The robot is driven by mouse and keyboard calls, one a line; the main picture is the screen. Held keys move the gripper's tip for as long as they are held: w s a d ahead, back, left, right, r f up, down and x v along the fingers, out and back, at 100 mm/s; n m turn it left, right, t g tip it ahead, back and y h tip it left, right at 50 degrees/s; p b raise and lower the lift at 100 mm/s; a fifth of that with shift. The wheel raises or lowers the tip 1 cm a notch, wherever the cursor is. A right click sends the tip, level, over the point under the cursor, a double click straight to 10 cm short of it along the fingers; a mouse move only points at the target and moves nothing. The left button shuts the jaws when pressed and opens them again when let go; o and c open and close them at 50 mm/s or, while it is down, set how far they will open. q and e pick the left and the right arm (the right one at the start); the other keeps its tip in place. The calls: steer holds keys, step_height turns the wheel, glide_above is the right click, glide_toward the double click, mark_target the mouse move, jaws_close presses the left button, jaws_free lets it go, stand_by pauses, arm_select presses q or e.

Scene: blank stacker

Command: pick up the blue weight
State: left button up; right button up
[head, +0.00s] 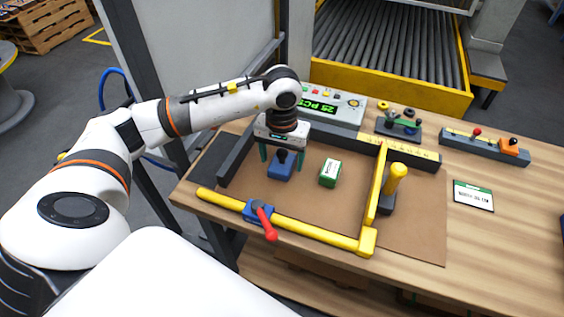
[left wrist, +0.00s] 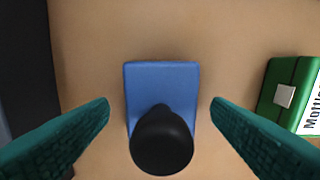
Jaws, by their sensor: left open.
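The blue weight (head: 281,171) is a blue block with a black knob on top. It sits on the brown board at the left part of the framed area. In the left wrist view the blue weight (left wrist: 162,90) lies centred between the fingers, its black knob pointing toward the camera. My left gripper (head: 282,154) is above it, pointing down, with its teal fingers open on either side of the knob. In the left wrist view my left gripper (left wrist: 160,104) shows a gap between each finger and the weight. My right gripper is not in view.
A green box (head: 330,173) stands just right of the weight. A yellow bar (head: 310,229) with a red-handled clamp (head: 266,222) runs along the front. A dark rail (head: 235,154) lies left. A yellow post (head: 396,178) stands right. A counter box (head: 325,106) stands behind.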

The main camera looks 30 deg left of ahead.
arm_select(q)
steer(key=shift+f, duration=0.35)
steer(key=shift+c, duration=0.5)
jaws_close()
steer(key=shift+w+r, duration=0.1)
